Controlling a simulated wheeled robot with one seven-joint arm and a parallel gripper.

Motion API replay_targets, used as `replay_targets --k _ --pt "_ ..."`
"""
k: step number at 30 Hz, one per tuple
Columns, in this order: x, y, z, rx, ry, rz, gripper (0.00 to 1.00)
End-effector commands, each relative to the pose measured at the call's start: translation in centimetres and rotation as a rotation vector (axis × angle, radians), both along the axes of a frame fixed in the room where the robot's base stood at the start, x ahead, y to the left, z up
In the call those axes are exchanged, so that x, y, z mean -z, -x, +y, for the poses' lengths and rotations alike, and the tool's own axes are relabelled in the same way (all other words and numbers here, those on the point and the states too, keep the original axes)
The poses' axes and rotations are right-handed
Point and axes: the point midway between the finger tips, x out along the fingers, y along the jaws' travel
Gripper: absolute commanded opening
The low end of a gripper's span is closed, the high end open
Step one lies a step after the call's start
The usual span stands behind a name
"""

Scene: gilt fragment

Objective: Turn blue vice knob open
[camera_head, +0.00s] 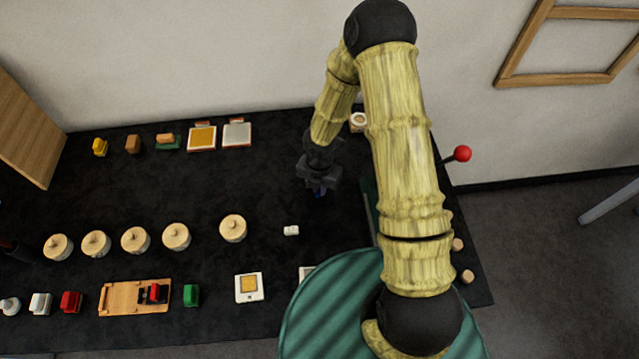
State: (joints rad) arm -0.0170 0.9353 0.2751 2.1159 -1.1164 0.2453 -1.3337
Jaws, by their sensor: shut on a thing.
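My gripper (316,184) points down over the black table, right of its middle. It is shut on a small blue piece that I take to be the blue vice knob (321,194). Only a little blue shows beneath the fingers. The fingers hide most of the knob, and I cannot make out the vice body or how far its jaws stand apart.
A row of round lidded pots (176,236) stands left of my gripper. A small white block (291,230) lies just in front of it. A red ball-topped lever (462,154) rises at the right. Framed tiles (202,138) lie at the back.

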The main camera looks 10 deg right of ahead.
Motion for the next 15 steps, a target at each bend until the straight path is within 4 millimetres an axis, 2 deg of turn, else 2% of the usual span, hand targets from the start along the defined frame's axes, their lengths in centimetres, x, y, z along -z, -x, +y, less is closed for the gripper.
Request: replay_targets --k 6,15 --pt "-0.19 -0.21 0.05 -0.069 -0.002 -0.005 0.00" --pt "-0.13 -0.24 0.04 -0.085 0.000 -0.006 0.00"
